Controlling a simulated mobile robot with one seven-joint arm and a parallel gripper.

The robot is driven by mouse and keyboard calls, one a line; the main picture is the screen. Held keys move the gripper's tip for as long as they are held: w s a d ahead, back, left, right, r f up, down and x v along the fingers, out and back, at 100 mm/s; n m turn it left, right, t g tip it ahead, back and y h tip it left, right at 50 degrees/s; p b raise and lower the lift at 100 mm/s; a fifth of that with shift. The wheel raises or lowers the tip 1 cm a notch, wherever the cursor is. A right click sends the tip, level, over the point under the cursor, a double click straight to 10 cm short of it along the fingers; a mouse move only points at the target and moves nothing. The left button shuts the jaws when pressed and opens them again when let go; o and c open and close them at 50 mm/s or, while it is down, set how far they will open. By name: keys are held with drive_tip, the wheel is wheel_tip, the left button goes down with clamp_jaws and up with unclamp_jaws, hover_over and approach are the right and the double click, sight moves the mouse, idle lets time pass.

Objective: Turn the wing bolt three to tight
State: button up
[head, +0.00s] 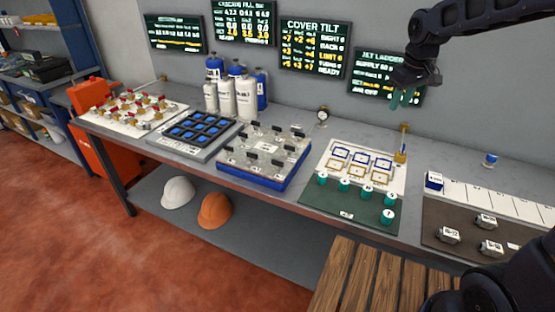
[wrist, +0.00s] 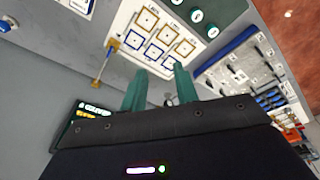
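The clear cover block with a blue base (head: 250,178) stands mid-bench in the head view, with several black wing bolts (head: 298,133) around its top. Their numbers are too small to read, so I cannot tell which is wing bolt three. The cover block (wrist: 235,72) also shows at the right of the wrist view. My gripper (head: 404,100) is high at the upper right in the head view, in front of the wall screens and well away from the block. Its teal fingers (wrist: 160,70) are apart in the wrist view, with nothing held between them.
Right of the block lie a white card with outlined squares (head: 350,165) and a green mat (head: 345,205) with teal knobs. A small gauge (head: 322,115) and a brass post (head: 401,150) stand behind. Bottles (head: 246,98) stand at the back; a blue-celled tray (head: 190,130) is left.

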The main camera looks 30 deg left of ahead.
drive_tip(key=s+a+f+n+g, duration=0.1)
drive_tip(key=a+f+n, duration=0.15)
drive_tip(key=a, duration=0.65)
drive_tip(key=s+a+f+n, duration=0.15)
drive_tip(key=a+f, duration=0.25)
drive_tip(key=a, duration=0.5)
drive_tip(key=n+h, duration=0.1)
drive_tip(key=n, duration=0.3)
hover_over(277, 161)
wheel_tip(277, 161, down, 8)
drive_tip(key=shift+g, duration=0.4)
wheel_tip(277, 161, down, 11)
drive_tip(key=shift+r, duration=0.15)
clamp_jaws()
